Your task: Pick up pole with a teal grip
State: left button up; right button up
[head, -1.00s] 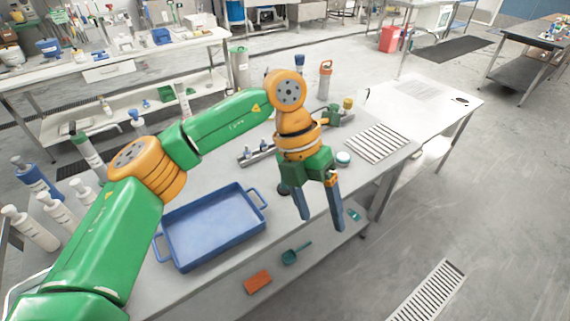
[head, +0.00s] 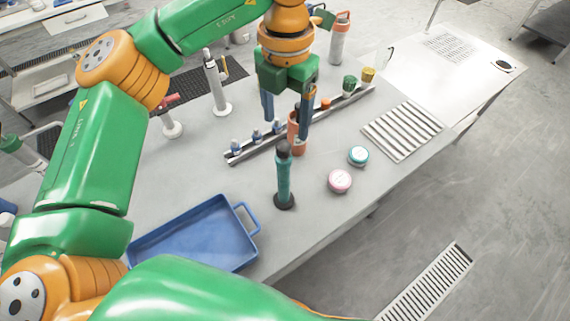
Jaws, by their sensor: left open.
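The pole with a teal grip (head: 284,183) stands upright on the grey table, on a round black base and with a dark top. My left gripper (head: 286,128) is open, its blue-grey fingers pointing down. In the picture its fingertips are just above the dark top of the pole; the gap in depth is hard to judge. An orange cylinder (head: 299,144) shows behind the pole top and partly behind the right finger. My right gripper is not in view.
A blue tray (head: 248,252) lies left of the pole. Pink (head: 339,181) and teal-lidded (head: 358,156) jars stand to its right. Behind is a metal rack (head: 262,146) with small items. A slatted white tray (head: 402,131) lies farther right. Table between pole and front edge is clear.

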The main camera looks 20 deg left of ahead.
aim_at(286, 145)
pick_arm(q)
jog(key=f+b, duration=0.1)
jog(key=f, duration=0.1)
jog(key=w+f+b, duration=0.1)
jog(key=f, duration=0.1)
jog(key=shift+a+b, duration=0.15)
jog(key=shift+b, duration=0.15)
jog(key=shift+s+f+b, duration=0.2)
jog(key=shift+f+b, duration=0.85)
jog(key=shift+b, duration=0.15)
jog(key=shift+s+f+b, duration=0.15)
jog(key=shift+f+b, duration=0.2)
jog(key=shift+f+p, duration=0.35)
jog(key=shift+f, duration=0.1)
notch_tip(286, 145, down, 6)
jog(key=p, duration=0.2)
jog(key=shift+a+r+p, duration=0.1)
jog(key=shift+r+p, duration=0.1)
jog(key=shift+p, duration=0.2)
jog(key=shift+f, duration=0.25)
grip_shut()
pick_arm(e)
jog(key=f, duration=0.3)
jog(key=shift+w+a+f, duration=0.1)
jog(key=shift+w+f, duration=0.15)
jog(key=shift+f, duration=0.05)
pick_arm(q)
jog(key=shift+w, duration=0.2)
